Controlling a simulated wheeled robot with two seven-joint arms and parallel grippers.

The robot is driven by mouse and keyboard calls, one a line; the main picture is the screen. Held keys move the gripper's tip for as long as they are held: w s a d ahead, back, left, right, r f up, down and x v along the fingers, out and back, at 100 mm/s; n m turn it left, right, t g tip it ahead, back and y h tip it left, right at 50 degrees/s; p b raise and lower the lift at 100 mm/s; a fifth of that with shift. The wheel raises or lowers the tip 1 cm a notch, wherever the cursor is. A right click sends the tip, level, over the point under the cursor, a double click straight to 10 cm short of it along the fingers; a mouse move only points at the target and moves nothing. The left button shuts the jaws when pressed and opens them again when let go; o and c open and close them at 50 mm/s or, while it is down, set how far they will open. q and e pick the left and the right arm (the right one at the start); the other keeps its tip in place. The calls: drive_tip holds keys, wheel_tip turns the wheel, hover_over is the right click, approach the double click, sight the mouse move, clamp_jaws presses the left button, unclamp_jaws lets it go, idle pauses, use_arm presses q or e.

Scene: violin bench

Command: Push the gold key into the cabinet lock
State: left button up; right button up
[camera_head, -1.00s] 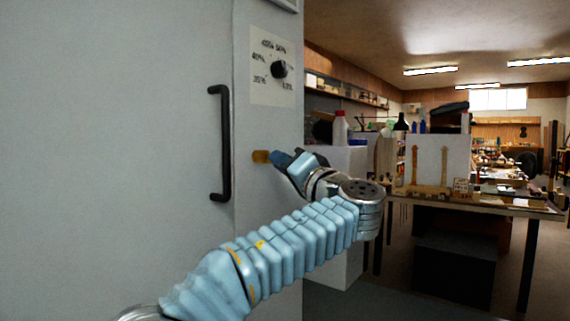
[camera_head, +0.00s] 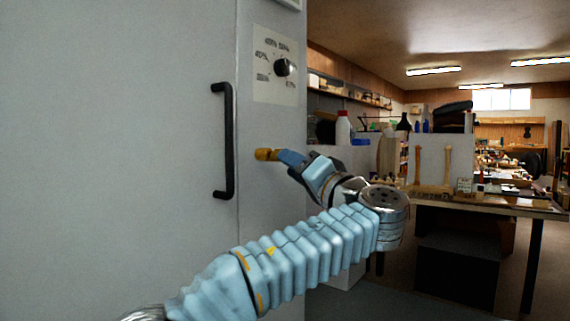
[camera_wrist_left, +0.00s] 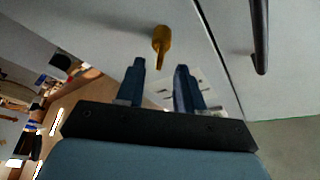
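The gold key (camera_head: 266,154) is at the grey cabinet's (camera_head: 150,90) front panel, right of the door handle. It also shows in the left wrist view (camera_wrist_left: 160,36), with a wide end toward the panel and a narrow end toward my fingers. My left gripper (camera_head: 288,158) is just right of the key in the head view. In the left wrist view my left gripper (camera_wrist_left: 159,70) has its two fingers apart, with nothing clearly held between them. The key lies ahead of the fingertips. I cannot make out the lock itself or how deep the key sits. My right gripper is not in view.
A black bar handle (camera_head: 228,140) stands out from the cabinet door. A black dial knob (camera_head: 284,67) on a printed plate is above the key. A workbench (camera_head: 480,200) with tools and bottles is to the right. Open floor lies at the lower right.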

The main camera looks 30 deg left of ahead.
use_arm(q)
drive_tip(key=v, duration=1)
drive_tip(key=shift+b, duration=0.35)
